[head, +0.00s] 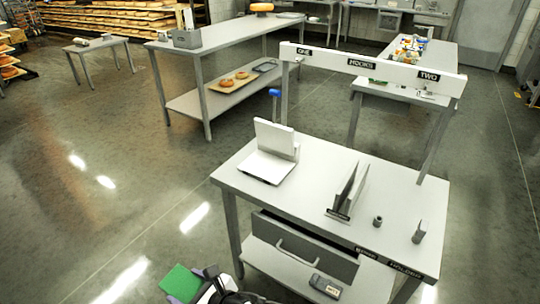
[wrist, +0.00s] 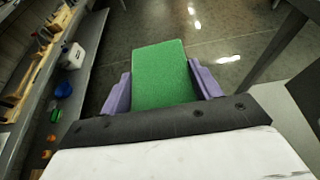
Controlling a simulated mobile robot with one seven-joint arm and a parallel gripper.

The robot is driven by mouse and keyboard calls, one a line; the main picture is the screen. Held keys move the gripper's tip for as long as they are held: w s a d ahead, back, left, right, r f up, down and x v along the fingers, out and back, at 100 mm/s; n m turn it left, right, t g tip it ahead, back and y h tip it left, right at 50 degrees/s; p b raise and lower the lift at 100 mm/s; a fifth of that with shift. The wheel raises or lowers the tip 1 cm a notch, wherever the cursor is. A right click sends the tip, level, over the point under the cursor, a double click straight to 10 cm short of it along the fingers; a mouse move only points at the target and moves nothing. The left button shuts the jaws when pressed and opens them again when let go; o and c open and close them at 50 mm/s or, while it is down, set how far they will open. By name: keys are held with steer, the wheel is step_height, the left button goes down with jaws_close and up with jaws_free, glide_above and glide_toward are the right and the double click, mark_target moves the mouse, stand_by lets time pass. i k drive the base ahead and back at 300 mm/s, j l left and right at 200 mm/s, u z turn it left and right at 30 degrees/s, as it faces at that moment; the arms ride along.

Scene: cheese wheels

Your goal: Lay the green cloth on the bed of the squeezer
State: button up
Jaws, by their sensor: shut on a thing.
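The green cloth (head: 181,283) is at the bottom of the head view, held out in front of my gripper (head: 203,279), away from the table. In the wrist view the cloth (wrist: 162,72) looks flat and stiff between the two purple fingers of my gripper (wrist: 163,88), which are shut on it. What looks like the squeezer (head: 268,166) stands on the left of the near table, with a flat white bed, an upright white plate and a blue-knobbed lever behind. Its bed looks bare.
The near table (head: 384,190) also carries an upright slotted holder (head: 346,192) and small grey pieces. A white beam labelled HOOKS (head: 372,68) spans its back. A drawer front (head: 302,248) is below the top. The floor left of the table is clear.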

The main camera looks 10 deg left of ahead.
mark_target(264, 166)
steer(key=i, duration=1.2)
